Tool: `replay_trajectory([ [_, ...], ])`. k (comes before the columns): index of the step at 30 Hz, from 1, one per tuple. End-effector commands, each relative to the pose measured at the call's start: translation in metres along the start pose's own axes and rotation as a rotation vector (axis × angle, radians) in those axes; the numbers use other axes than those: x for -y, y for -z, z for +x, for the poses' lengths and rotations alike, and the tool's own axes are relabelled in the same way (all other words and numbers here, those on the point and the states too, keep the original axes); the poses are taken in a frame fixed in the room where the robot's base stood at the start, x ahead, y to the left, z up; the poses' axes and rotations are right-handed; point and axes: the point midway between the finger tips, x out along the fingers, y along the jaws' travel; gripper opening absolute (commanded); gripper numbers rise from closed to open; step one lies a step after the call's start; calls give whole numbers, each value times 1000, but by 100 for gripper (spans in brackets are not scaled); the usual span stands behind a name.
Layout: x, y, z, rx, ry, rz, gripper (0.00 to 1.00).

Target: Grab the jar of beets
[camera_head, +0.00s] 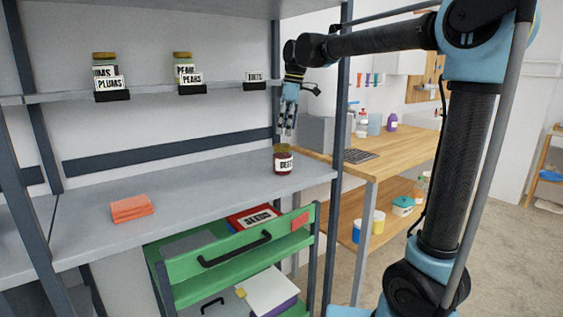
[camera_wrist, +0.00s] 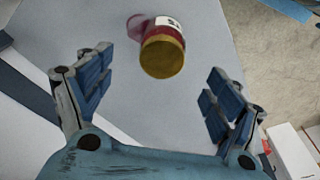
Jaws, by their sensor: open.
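The jar of beets (camera_head: 283,161) stands upright on the grey shelf near its right end, dark red with a brownish-gold lid and a white label. In the wrist view the jar (camera_wrist: 165,45) shows from above, lid toward the camera, ahead of and between the fingers. My gripper (camera_head: 288,122) hangs above the jar in the head view, fingers pointing down. In the wrist view my gripper (camera_wrist: 160,95) is open, with nothing between its pads and the jar beyond the fingertips. The jar appears apart from both fingers.
A narrow upper ledge (camera_head: 140,94) holds labelled jars of plums (camera_head: 105,70) and pears (camera_head: 183,68), and a label holder (camera_head: 255,80) with no jar. Folded orange cloths (camera_head: 132,208) lie on the shelf (camera_head: 200,190). A dark post (camera_head: 342,110) stands right of the jar. A green cart (camera_head: 235,262) is below.

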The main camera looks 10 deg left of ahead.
Motion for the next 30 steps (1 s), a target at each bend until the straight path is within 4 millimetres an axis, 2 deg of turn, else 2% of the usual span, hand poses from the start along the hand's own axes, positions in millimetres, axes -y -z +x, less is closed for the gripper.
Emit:
replay_trajectory([
  [3, 0, 0, 22, 0, 0, 0, 84],
  [9, 0, 0, 52, 0, 0, 1, 84],
  [17, 0, 0, 68, 0, 0, 1, 84],
  [25, 2, 4, 102, 0, 0, 1, 84],
  [30, 2, 3, 114, 0, 0, 1, 84],
])
